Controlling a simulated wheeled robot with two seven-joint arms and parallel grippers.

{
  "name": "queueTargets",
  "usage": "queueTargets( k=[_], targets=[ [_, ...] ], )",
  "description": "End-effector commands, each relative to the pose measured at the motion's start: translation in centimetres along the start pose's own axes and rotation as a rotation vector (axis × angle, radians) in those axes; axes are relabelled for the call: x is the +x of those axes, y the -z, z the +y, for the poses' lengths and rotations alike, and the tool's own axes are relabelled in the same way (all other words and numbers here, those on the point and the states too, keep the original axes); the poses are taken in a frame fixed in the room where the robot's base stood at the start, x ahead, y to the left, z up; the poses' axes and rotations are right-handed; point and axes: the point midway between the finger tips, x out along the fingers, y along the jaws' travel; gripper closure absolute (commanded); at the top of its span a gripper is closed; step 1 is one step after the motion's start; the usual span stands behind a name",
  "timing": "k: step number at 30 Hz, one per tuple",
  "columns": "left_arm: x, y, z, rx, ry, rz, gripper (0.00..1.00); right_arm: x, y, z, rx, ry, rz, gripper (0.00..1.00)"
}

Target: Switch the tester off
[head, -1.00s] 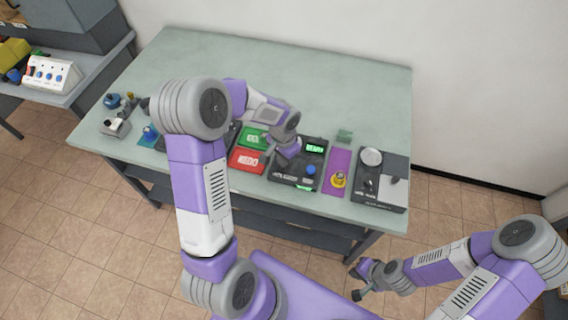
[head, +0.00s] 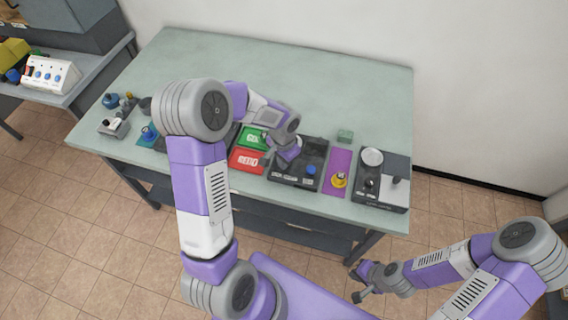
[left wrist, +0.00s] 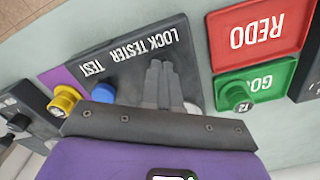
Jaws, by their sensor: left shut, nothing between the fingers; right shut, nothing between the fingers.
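The lock tester (head: 285,182) is a dark box near the table's front edge, with a blue button (head: 311,170). Its display (head: 316,146) is dark in the head view. In the left wrist view the tester (left wrist: 140,62) shows its labels, and the blue button (left wrist: 103,92) stands beside my fingers. My left gripper (head: 272,160) is shut and empty, over the tester's left part; in the left wrist view its fingertips (left wrist: 158,72) cover part of the panel. Any switch beneath them is hidden. My right gripper (head: 355,284) is shut and empty, away from the table.
A red REDO tray (head: 246,160) and a green tray (head: 251,137) lie left of the tester. A purple mat (head: 337,160) with a yellow lock (head: 339,180) lies right of it, then another dark device (head: 371,184). The back of the table (head: 300,85) is clear.

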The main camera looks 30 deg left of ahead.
Motion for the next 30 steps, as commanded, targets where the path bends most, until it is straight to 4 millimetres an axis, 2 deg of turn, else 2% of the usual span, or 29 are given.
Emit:
queueTargets(
  k=[5, 30],
  targets=[
    [-0.6, 0.0, 0.0, 0.000, 0.000, 0.000, 1.00, -0.5, 0.0, -0.2, 0.000, 0.000, 0.000, 1.00],
    [-7.1, 0.0, 0.0, -0.001, 0.000, -0.001, 1.00, -5.1, -0.2, -1.9, 0.000, 0.000, 0.000, 1.00]
  ],
)
